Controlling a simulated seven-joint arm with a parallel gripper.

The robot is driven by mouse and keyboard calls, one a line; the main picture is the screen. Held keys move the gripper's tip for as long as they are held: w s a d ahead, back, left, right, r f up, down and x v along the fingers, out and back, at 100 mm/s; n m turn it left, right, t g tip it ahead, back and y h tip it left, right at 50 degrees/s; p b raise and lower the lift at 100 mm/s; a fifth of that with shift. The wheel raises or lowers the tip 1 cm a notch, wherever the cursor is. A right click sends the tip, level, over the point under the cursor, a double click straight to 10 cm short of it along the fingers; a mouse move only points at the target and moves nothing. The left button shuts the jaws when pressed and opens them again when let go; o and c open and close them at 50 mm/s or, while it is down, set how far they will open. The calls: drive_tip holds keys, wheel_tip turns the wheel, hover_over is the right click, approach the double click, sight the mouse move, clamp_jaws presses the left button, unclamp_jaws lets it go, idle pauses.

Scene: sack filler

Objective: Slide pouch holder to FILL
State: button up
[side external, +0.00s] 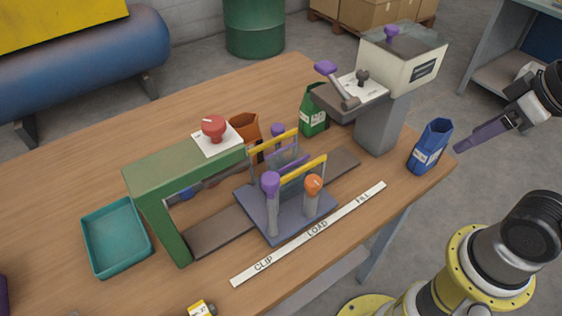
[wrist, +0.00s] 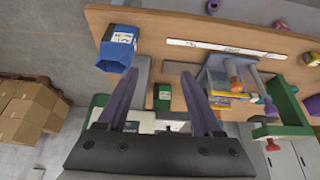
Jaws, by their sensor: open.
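The pouch holder (side external: 250,205) is a slate-blue carriage with yellow-topped frames. It sits on a dark rail (side external: 212,232), beside the word LOAD on the white label strip (side external: 290,243). A purple-knobbed post (side external: 270,186) and an orange-knobbed post (side external: 313,185) stand on its near side. FILL is at the strip's right end, toward the hopper machine (side external: 402,62). My gripper (side external: 457,150) is open and empty, off the table's right edge near the blue pouch (side external: 430,148). In the wrist view, my gripper's purple fingers (wrist: 160,72) are apart, and the holder (wrist: 217,75) is to their right.
A green arch (side external: 158,185) with a red knob (side external: 213,127) spans the rail at left. A teal tray (side external: 116,238) lies left of it. A green pouch (side external: 313,112) and an orange container (side external: 244,127) stand behind the holder.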

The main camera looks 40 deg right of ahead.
drive_tip(key=w+a+r+n+g, duration=0.1)
drive_tip(key=w+a+r, duration=0.15)
drive_tip(key=r, duration=0.25)
drive_tip(key=w+a+r+n, duration=0.1)
drive_tip(key=w+r, duration=0.2)
drive_tip(key=r, duration=0.3)
drive_tip(key=w+a+r+n+g, duration=0.2)
drive_tip(key=w+a+r+n, duration=0.1)
drive_tip(key=w+a+r, duration=0.3)
drive_tip(key=n+g, duration=0.2)
drive_tip(key=n, duration=0.3)
hover_over(270, 177)
wheel_tip(270, 177, down, 6)
drive_tip(key=f, duration=0.1)
wheel_tip(270, 177, down, 13)
drive_tip(key=shift+f, duration=0.1)
drive_tip(key=shift+c, duration=0.2)
clamp_jaws()
